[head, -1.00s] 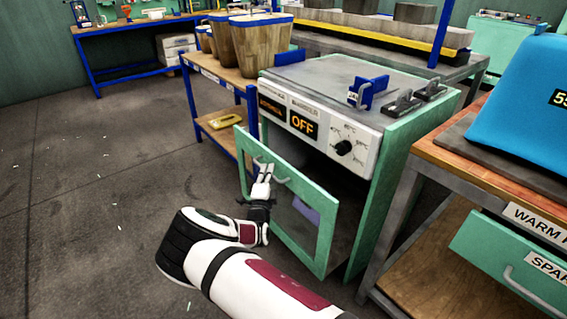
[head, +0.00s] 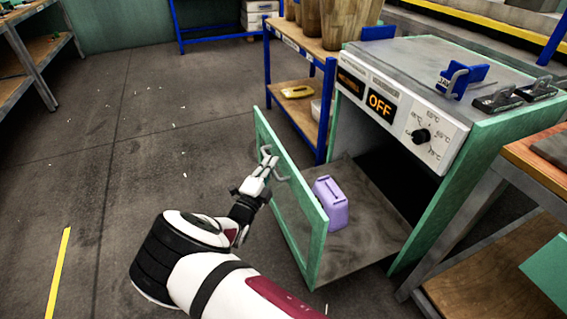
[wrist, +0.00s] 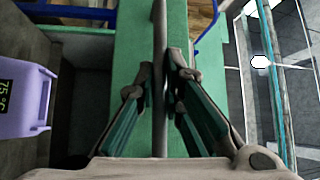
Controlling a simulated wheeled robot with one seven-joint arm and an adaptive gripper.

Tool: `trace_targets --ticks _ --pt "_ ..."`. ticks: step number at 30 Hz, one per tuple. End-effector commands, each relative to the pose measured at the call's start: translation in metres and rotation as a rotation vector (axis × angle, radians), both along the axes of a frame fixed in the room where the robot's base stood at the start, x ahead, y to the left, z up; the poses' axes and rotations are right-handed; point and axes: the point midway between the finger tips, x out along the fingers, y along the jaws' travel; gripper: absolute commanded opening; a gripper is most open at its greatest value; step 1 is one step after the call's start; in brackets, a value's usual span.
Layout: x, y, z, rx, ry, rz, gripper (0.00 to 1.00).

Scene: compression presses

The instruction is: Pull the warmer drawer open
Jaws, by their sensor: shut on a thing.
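The warmer (head: 440,90) is a green and grey cabinet with a dial and a display reading OFF. My gripper (head: 268,168) is at the grey bar handle on that front. In the wrist view the handle (wrist: 160,60) runs between the two fingers, and my gripper (wrist: 160,85) is shut on it. A purple container (head: 331,205) stands inside the warmer, beside the front; it also shows at the left of the wrist view (wrist: 22,100).
A blue-framed shelf (head: 328,100) with wooden pots stands behind the warmer. A wooden-topped bench (head: 535,155) is close at the right. The floor (head: 150,120) to the left is clear, with a yellow line.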

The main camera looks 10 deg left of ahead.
Motion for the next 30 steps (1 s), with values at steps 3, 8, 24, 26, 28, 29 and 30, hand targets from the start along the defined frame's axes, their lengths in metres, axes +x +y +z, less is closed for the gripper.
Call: trace_targets --ticks 3,8,24,26,28,29,30 --pt "-0.0049 0.0067 -0.0024 -0.001 0.006 0.002 0.0" --pt "-0.0066 0.0092 -0.0023 -0.001 0.007 0.002 0.0" --pt "-0.0061 0.0086 -0.0012 -0.001 0.003 0.001 0.3" --pt "-0.006 0.0086 -0.001 -0.001 0.003 0.0 0.3" --pt "-0.0063 0.0086 -0.0008 -0.001 0.002 0.001 0.3" --pt "-0.0068 0.0088 -0.0008 0.0 0.002 0.001 0.3" --pt "-0.0085 0.0093 -0.0011 0.0 0.002 0.002 0.3"
